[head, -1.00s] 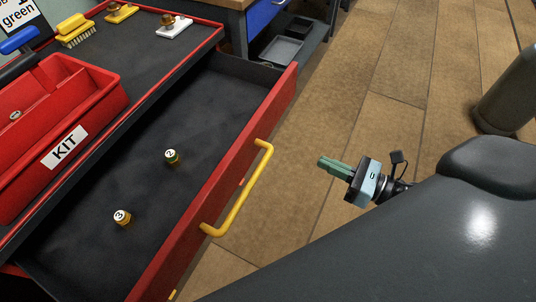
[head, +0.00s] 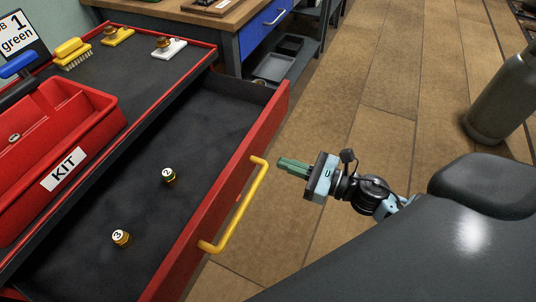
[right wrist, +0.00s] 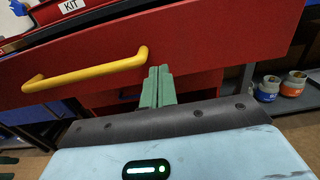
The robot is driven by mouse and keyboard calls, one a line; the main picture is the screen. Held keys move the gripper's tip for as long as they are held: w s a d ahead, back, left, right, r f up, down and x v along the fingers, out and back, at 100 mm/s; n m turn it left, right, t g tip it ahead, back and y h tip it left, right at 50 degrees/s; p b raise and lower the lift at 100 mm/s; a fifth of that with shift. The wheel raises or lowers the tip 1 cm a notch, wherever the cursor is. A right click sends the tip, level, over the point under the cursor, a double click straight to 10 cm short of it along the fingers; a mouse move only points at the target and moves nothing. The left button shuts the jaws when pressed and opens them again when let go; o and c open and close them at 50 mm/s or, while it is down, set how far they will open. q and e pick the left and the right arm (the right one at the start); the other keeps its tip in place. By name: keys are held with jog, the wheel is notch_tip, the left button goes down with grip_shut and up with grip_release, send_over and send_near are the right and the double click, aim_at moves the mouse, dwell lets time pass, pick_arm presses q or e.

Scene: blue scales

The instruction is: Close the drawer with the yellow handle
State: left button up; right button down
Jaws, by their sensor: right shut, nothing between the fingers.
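The red drawer (head: 222,190) with the yellow handle (head: 240,212) stands pulled out from the red-edged cabinet. My right gripper (head: 281,164) is shut and empty, with green fingers pointing at the drawer's front near the far end of the handle. In the right wrist view the fingertips (right wrist: 159,70) show just right of the handle's right end (right wrist: 140,54), before the red front (right wrist: 220,45). I cannot tell whether they touch it. My left gripper is not in view.
A workbench with a blue drawer (head: 262,35) is behind. A grey cylinder (head: 500,100) stands at right. The floor between is clear.

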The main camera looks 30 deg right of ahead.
aim_at(256, 153)
pick_arm(q)
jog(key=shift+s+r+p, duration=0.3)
jog(key=shift+p, duration=0.2)
pick_arm(e)
jog(key=shift+x, duration=2.85)
